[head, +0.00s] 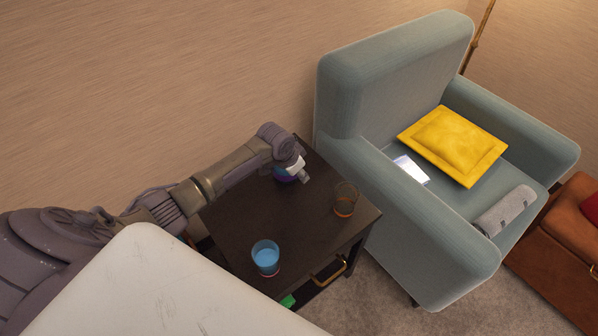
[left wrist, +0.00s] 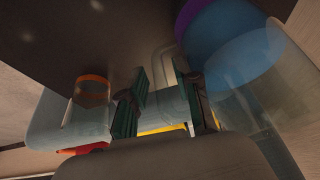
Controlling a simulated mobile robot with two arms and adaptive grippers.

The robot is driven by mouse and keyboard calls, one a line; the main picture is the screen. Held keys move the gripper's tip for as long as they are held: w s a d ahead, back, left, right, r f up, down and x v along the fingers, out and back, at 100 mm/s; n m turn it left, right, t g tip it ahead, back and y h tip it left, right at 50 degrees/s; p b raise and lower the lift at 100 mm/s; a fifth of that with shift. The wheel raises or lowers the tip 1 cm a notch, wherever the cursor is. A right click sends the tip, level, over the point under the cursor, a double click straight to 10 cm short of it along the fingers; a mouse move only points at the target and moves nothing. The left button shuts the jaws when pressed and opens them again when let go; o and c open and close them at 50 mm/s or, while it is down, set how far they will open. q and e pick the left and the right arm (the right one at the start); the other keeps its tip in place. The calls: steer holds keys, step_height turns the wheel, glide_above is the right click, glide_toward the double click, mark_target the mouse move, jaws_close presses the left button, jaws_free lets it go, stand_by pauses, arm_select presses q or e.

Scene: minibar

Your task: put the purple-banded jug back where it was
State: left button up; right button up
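The purple-banded jug (head: 283,176) stands on the dark side table (head: 303,220), near its back edge, partly hidden by my left gripper. In the left wrist view the jug (left wrist: 232,50) is at the right, clear-walled with blue inside and a purple band. My left gripper (head: 302,177) is at the jug's handle side. In the left wrist view the fingers of the gripper (left wrist: 160,85) stand apart, with the pale see-through handle (left wrist: 166,62) seen between them. I see a gap between the pads; contact with the handle is not clear. My right gripper is not in view.
A blue glass (head: 265,258) stands at the table's front left and an amber glass (head: 346,199) near its right edge. A blue-grey armchair (head: 400,95) with a yellow cushion (head: 453,145) adjoins the table's right side. The table's middle is clear.

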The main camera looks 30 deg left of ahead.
arm_select(q)
steer(key=shift+r, duration=0.25)
steer(key=p+v, duration=0.2)
steer(key=v, duration=0.9)
steer(key=shift+s+r, duration=0.2)
steer(key=shift+r, duration=0.15)
